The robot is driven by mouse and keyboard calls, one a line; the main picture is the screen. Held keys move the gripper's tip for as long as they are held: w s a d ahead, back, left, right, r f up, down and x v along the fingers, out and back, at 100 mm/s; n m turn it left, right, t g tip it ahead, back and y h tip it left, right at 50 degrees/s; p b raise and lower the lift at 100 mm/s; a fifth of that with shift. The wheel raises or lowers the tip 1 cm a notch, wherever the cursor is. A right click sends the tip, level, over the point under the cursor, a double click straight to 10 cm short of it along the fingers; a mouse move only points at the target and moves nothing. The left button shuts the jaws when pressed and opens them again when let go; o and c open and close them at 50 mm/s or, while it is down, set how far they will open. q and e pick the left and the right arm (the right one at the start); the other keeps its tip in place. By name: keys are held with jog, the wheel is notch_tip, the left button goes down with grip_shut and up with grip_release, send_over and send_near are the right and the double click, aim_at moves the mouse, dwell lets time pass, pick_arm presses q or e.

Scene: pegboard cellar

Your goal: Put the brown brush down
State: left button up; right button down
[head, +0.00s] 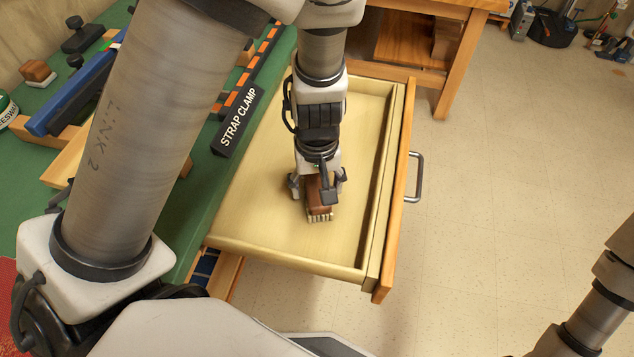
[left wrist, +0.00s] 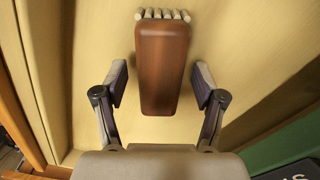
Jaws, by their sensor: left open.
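The brown brush (head: 318,197) has a wooden body with a row of pale bristle tufts at its end. It is inside the open drawer (head: 262,215), over the drawer's pale floor. In the left wrist view the brush (left wrist: 163,68) lies between the fingers, with a gap on each side. My left gripper (head: 317,186) is open around the brush and reaches down into the drawer; it also shows in the left wrist view (left wrist: 160,87). Part of the brush is hidden under the gripper in the head view. My right gripper is out of view; only part of that arm shows at lower right.
The drawer front (head: 398,190) has a metal handle (head: 414,177). A green worktop (head: 205,190) on the left holds a strap clamp (head: 240,120), a blue tool (head: 75,92) and a small wooden block brush (head: 37,72). Open tiled floor lies right of the drawer.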

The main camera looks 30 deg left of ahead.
aim_at(317, 186)
pick_arm(q)
notch_tip(317, 186, up, 12)
jog(key=p, duration=0.4)
jog(key=shift+r+p, duration=0.15)
jog(key=shift+p, duration=0.15)
